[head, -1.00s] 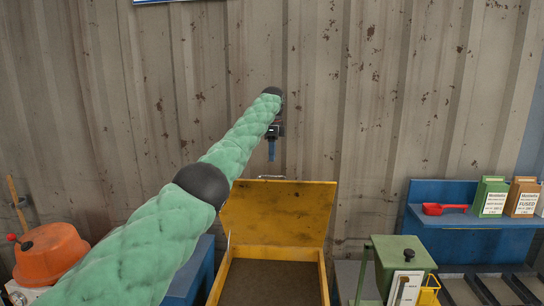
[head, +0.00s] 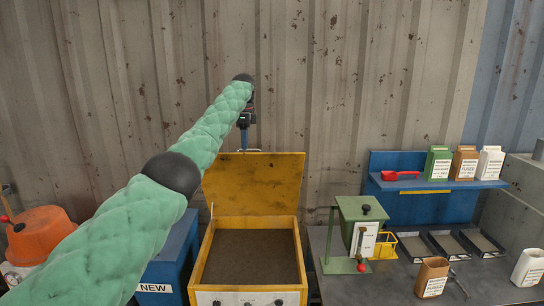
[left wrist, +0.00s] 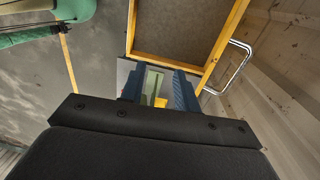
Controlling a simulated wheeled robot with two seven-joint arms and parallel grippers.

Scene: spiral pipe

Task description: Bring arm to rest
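My left arm, in a green padded sleeve, reaches from the lower left of the head view toward the back wall. My left gripper (head: 244,140) is at its far end, small and dark with blue fingers, pointing down above the raised lid of the yellow box. In the left wrist view the two blue fingers of the left gripper (left wrist: 156,92) stand apart. Nothing is visibly held between them; a pale green strip and a yellow patch show in the gap. My right gripper is in neither view.
The yellow box (head: 198,266) stands open below my left arm. A green hopper (head: 352,209) stands on the grey table to its right. A blue shelf (head: 418,186) holds a red scoop (head: 400,175) and several cartons. An orange mixer (head: 42,233) is at left. The corrugated wall (head: 360,90) is behind.

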